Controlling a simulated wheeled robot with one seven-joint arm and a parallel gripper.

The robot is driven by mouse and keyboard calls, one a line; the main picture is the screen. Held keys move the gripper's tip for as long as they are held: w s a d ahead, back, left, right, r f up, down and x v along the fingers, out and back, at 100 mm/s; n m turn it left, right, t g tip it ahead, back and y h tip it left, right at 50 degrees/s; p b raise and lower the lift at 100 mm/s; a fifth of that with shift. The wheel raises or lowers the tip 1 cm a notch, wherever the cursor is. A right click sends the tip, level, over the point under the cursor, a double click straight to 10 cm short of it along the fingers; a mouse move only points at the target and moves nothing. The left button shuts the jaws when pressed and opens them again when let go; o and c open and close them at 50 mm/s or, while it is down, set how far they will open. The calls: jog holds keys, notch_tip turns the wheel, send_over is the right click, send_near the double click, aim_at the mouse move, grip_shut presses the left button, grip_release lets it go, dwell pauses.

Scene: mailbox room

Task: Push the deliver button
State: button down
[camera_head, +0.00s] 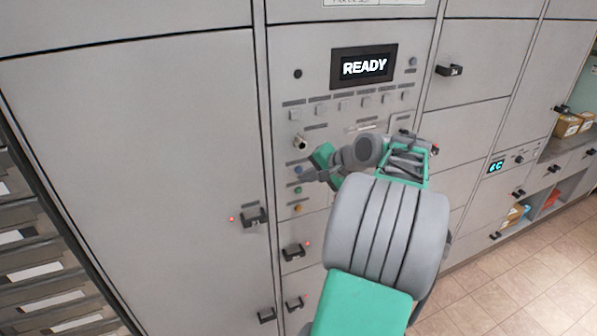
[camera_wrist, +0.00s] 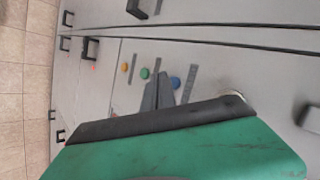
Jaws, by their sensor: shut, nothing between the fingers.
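A grey control panel on the cabinet front carries three round buttons in a column: blue (camera_head: 297,170), green (camera_head: 298,190) and orange (camera_head: 298,208). The wrist view also shows the blue (camera_wrist: 176,82), green (camera_wrist: 144,73) and orange (camera_wrist: 125,67) buttons. Their labels are too small to read, so I cannot tell which is the deliver button. My gripper (camera_head: 308,177) is shut and empty, its tips close to the panel by the blue and green buttons. In the wrist view its fingers (camera_wrist: 158,90) point between green and blue. Contact cannot be told.
A screen (camera_head: 364,66) above reads READY, over a row of small square buttons. A metal knob (camera_head: 299,142) sits above the blue button. Black door handles (camera_head: 254,217) stick out left and below (camera_head: 294,251). Open floor (camera_head: 510,285) lies to the right.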

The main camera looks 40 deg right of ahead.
jog(key=shift+w+r, duration=0.1)
dwell(0.7)
jog(key=shift+w+d+p, duration=0.1)
jog(key=shift+w+p, duration=0.2)
jog(key=shift+p, duration=0.05)
jog(key=shift+w+d+p, duration=0.1)
jog(key=shift+w+p, duration=0.2)
jog(key=shift+w, duration=0.1)
dwell(0.5)
jog(key=shift+s, duration=0.15)
jog(key=shift+s+a, duration=0.25)
jog(key=shift+s, duration=0.4)
jog(key=shift+s+a, duration=0.25)
jog(key=shift+s, duration=0.55)
jog(key=shift+s+a, duration=0.2)
jog(key=shift+s, duration=0.6)
jog(key=shift+s+a, duration=0.25)
jog(key=shift+s, duration=0.55)
